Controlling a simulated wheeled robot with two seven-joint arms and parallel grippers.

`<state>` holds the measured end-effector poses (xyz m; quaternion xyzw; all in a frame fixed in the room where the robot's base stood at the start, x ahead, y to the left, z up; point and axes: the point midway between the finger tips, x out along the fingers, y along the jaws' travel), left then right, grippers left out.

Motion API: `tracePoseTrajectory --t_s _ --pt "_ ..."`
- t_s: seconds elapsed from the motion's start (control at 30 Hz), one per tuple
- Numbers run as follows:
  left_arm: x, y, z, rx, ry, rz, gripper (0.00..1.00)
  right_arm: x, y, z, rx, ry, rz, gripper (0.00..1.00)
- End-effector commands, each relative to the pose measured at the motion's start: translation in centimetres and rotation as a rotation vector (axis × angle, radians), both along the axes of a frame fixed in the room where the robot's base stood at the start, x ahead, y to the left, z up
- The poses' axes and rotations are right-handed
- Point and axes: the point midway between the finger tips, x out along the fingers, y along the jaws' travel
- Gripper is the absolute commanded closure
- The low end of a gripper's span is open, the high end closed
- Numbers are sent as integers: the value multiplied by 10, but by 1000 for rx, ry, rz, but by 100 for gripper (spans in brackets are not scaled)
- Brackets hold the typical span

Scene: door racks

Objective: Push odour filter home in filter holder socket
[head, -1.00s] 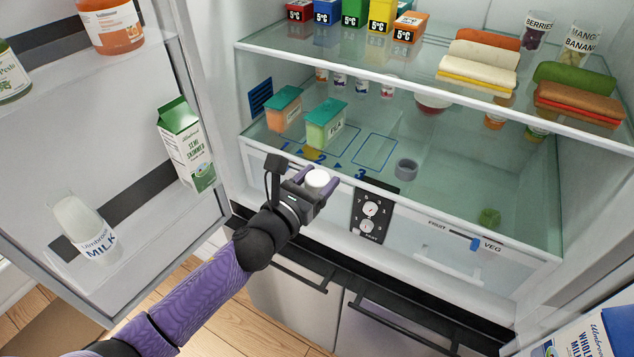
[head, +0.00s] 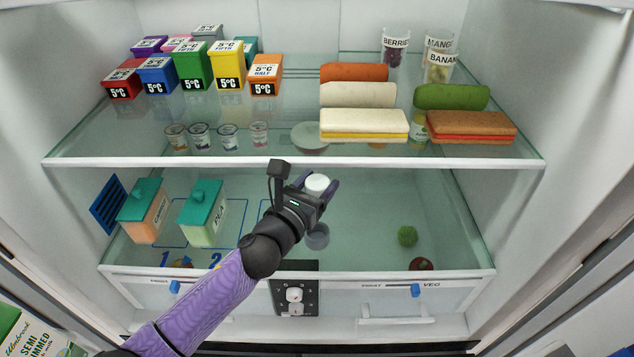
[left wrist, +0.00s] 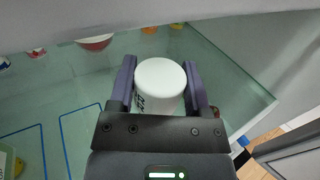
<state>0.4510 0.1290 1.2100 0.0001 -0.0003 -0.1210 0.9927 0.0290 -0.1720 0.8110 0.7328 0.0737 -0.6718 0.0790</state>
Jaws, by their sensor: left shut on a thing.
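The odour filter is a white cylinder (head: 316,184), also seen upright with dark print on its side in the left wrist view (left wrist: 160,86). My left gripper (head: 318,191) is shut on it, one purple finger on each side. The filter holder socket (head: 317,237) is a grey round cup on the lower glass shelf. In the head view it shows just below the gripper, partly covered by it, and the filter appears apart from it. The socket is hidden in the left wrist view. My right gripper is not in view.
Two green-lidded tubs (head: 203,213) stand left of the socket by blue outlined slots. The upper shelf's white front edge (head: 290,163) runs close to the gripper.

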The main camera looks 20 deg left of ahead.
Motion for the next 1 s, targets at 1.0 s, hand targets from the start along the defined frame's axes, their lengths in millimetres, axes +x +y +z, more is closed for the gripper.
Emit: tracePoseTrajectory --t_s 1.0 --pt "-1 0 -58 0 0 0 97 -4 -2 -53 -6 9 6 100"
